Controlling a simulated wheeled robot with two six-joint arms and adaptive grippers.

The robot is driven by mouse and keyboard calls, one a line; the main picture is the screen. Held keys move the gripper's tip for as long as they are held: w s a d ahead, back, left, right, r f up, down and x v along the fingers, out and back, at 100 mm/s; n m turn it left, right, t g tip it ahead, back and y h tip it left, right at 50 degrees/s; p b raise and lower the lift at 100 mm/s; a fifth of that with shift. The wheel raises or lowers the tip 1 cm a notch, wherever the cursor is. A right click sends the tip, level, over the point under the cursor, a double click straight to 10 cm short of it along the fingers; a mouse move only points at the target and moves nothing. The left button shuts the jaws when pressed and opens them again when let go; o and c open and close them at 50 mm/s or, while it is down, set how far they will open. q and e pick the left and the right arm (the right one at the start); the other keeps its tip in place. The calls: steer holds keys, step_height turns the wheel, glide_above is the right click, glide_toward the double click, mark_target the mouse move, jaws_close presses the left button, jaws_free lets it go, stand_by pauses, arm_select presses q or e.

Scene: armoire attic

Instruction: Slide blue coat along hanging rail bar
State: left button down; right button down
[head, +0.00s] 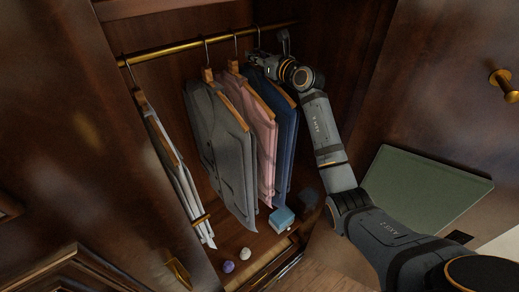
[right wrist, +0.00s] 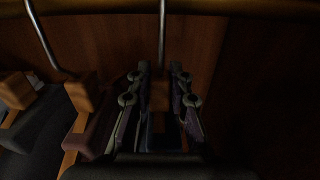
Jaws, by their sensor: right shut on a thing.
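The blue coat (head: 287,125) hangs on a wooden hanger from the brass rail bar (head: 175,48), rightmost of the hanging clothes. My right gripper (head: 256,60) is at the top of this coat, just below the rail. In the right wrist view, my right gripper (right wrist: 160,78) has one finger on each side of the wooden hanger neck (right wrist: 159,95), below its metal hook, and is shut on it. The rail (right wrist: 230,8) crosses the top of that view. The contact faces are dark. My left gripper is out of view.
A pink coat (head: 263,135) hangs close left of the blue coat, then a grey coat (head: 218,140). White garments (head: 172,165) hang at the left end, with free rail between. A blue box (head: 282,218) and two small balls lie below. A green panel (head: 425,190) is right.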

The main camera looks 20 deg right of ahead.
steer(key=shift+r, duration=0.3)
steer(key=w+d+b, duration=0.2)
steer(key=d+b, duration=0.1)
steer(key=d, duration=0.4)
steer(key=shift+w, duration=0.3)
stand_by(0.4)
steer(key=shift+d+f, duration=0.1)
steer(key=shift+f, duration=0.1)
steer(key=c, duration=1.1)
jaws_free()
steer(key=shift+s, duration=0.15)
steer(key=shift+c, duration=0.2)
steer(key=shift+f, duration=0.1)
